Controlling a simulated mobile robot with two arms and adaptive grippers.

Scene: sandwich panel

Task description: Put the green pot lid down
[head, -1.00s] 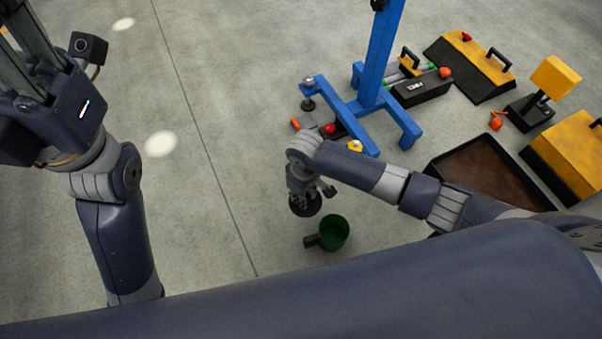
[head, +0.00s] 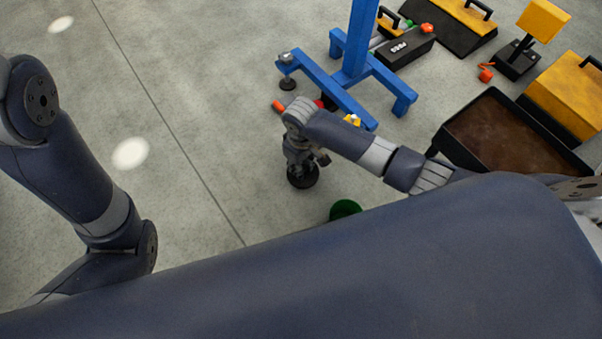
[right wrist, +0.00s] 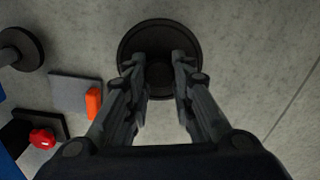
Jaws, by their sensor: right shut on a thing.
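My right gripper (head: 302,160) is shut on a dark round lid (head: 304,181). The lid looks almost black rather than green. In the right wrist view the lid (right wrist: 160,33) lies beyond the fingertips of my right gripper (right wrist: 160,68), which grip it at its middle. I cannot tell whether the lid touches the floor. The green pot (head: 345,208) stands on the floor to the right of and nearer than the lid, mostly hidden behind my body. My left arm shows at the left, but its gripper is outside the view.
A blue stand (head: 352,75) rises beyond the right gripper. An orange piece (right wrist: 93,102) and a red knob (right wrist: 42,138) lie left of the lid in the wrist view. A dark tray (head: 447,150) is at the right. Floor left of the lid is clear.

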